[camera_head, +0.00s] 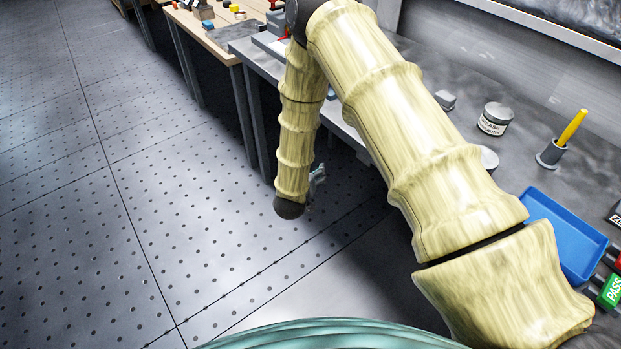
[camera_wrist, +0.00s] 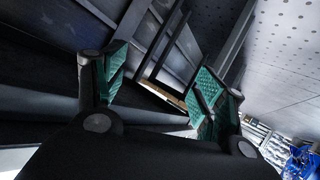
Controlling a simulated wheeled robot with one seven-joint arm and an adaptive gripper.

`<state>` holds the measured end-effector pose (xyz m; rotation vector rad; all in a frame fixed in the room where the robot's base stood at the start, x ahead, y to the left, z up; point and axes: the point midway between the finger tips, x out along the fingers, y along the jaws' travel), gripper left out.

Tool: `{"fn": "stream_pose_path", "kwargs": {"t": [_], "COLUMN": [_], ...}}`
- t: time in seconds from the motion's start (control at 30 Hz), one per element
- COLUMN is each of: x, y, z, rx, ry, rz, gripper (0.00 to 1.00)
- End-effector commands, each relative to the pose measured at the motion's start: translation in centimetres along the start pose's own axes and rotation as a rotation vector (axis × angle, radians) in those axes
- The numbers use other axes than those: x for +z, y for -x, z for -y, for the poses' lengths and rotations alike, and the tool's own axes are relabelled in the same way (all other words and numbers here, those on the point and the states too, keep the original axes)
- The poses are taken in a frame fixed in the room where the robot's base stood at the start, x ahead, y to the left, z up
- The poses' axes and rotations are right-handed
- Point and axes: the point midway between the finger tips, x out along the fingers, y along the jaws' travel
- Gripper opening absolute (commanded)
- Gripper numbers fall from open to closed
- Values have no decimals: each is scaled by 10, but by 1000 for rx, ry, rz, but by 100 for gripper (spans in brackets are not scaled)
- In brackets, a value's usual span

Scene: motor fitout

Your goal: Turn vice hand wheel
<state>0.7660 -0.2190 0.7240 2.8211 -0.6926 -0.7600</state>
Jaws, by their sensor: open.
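My gripper (camera_wrist: 160,78) is open and empty in the wrist view, with green ribbed pads on its two fingers. Between and beyond the fingers are dark panels and bench legs, with floor at the upper right. I cannot make out a vice or its hand wheel in either view. In the head view my arm crosses the picture and covers part of the grey bench (camera_head: 540,110). A small grey part shows beside the arm's lower end, too unclear to name.
A wooden-topped bench (camera_head: 222,38) stands farther back. The perforated floor (camera_head: 120,200) at left is clear.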

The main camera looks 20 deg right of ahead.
Motion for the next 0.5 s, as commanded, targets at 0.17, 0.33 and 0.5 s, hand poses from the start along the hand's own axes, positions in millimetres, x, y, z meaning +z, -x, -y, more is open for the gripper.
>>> {"fn": "stream_pose_path", "kwargs": {"t": [0.17,0.33,0.5], "x": [14,19,19], "y": [7,9,9], "z": [-4,-5,-5], "rx": [-27,-38,-38], "ry": [11,15,15], "rz": [33,44,44], "gripper": [71,71,71]}}
